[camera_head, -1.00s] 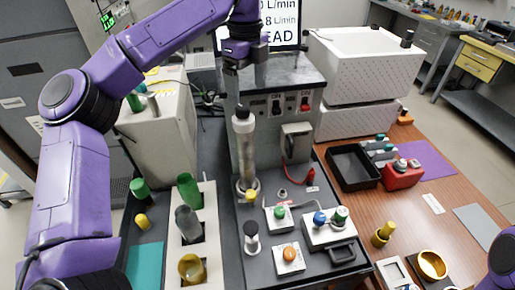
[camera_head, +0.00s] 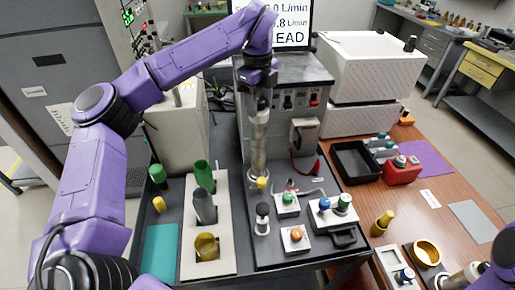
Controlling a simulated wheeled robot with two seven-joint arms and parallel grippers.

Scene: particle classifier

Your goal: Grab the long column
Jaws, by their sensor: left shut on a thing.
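The long column (camera_head: 259,141) is a tall, clear-grey tube standing upright in front of the dark instrument box. Its foot is on the black base plate. My left gripper (camera_head: 263,92) comes down from above and is shut on the column's dark top end. The fingers partly hide that top. Part of my right arm shows at the lower right edge, but I cannot make out its gripper.
A pale rack (camera_head: 222,255) with green, grey and amber cups stands left of the column. Knobbed switch boxes (camera_head: 295,240) sit in front of it. A black tray (camera_head: 355,163) and a red device (camera_head: 402,174) lie to the right.

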